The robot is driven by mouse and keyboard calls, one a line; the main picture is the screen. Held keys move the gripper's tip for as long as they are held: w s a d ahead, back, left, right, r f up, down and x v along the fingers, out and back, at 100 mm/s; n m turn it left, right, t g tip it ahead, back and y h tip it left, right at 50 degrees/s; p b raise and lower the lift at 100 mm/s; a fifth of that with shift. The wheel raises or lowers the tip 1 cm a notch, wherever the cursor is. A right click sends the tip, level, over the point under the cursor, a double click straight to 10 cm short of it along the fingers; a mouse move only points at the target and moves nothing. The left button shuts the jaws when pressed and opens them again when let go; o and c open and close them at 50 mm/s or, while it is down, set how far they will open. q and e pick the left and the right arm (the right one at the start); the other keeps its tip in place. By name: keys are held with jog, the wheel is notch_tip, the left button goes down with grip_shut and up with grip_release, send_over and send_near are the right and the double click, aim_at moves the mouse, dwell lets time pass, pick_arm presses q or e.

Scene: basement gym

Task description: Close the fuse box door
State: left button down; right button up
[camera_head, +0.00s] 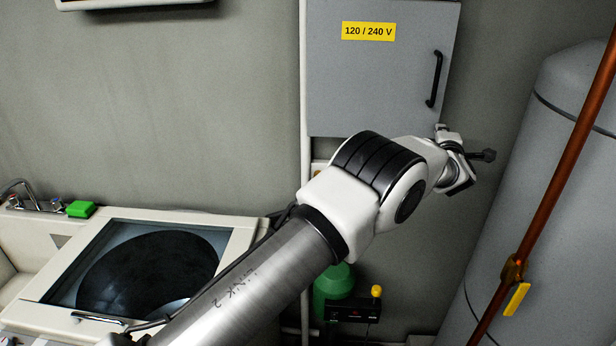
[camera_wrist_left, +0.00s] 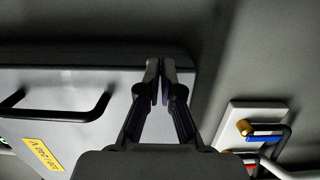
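The fuse box door (camera_head: 380,85) is a grey panel with a yellow "120 / 240 V" label (camera_head: 368,31) and a black bar handle (camera_head: 435,79) near its right edge. It hangs on the wall at the top centre of the head view and looks shut or nearly so; I cannot tell if a gap remains. My left gripper (camera_head: 487,155) is below and right of the door's lower right corner. In the left wrist view its fingers (camera_wrist_left: 160,78) are together and empty, overlapping the door (camera_wrist_left: 95,90) near its edge. Contact is unclear. My right gripper is not in view.
A grey tank (camera_head: 570,130) and a copper pipe with a yellow lever (camera_head: 517,298) stand at the right. A cream unit with a dark round window (camera_head: 150,275) is at the lower left. A green bottle (camera_head: 331,285) is below my arm.

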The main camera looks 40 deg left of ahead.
pick_arm(q)
jog(key=shift+a+r, duration=0.1)
jog(key=shift+r, duration=0.3)
